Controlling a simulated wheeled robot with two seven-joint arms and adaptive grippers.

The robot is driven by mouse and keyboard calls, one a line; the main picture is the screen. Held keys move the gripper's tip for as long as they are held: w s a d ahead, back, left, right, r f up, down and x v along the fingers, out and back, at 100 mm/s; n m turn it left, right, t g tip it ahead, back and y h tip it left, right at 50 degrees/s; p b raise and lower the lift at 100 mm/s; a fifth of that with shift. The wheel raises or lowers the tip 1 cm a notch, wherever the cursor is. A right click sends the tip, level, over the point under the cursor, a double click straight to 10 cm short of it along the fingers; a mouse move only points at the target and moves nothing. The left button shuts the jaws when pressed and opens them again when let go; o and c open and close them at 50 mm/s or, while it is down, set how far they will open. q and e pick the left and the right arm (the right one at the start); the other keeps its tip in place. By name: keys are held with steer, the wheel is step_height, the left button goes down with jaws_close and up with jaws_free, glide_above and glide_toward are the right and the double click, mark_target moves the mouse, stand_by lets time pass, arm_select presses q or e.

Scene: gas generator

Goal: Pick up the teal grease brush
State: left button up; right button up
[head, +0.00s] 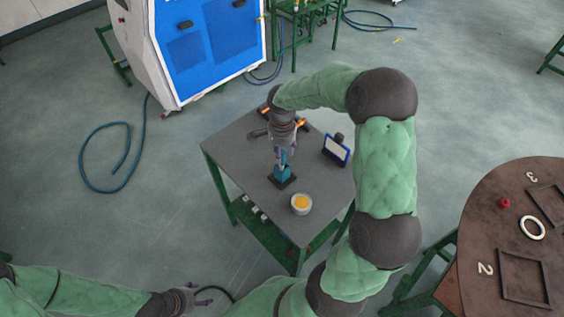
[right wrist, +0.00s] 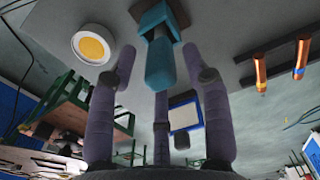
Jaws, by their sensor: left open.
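The teal grease brush (right wrist: 160,66) points its handle toward the camera in the right wrist view. Its lower end meets a teal block on a dark square base (head: 290,181) on the grey table. In the head view the teal part (head: 283,173) shows just below my right gripper (head: 283,155). My right gripper's fingers (right wrist: 160,65) are spread around the handle, with gaps on the left and right sides; the handle is not gripped. My left gripper (head: 207,296) is open and empty, low in the head view, away from the table.
On the grey table (head: 232,143) stand a white tub with yellow contents (head: 301,203) and a blue-framed tablet (head: 336,150). Orange-handled tools (right wrist: 260,72) lie behind my right gripper. A round brown table (head: 480,225) is at the right.

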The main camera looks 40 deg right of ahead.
jaws_close()
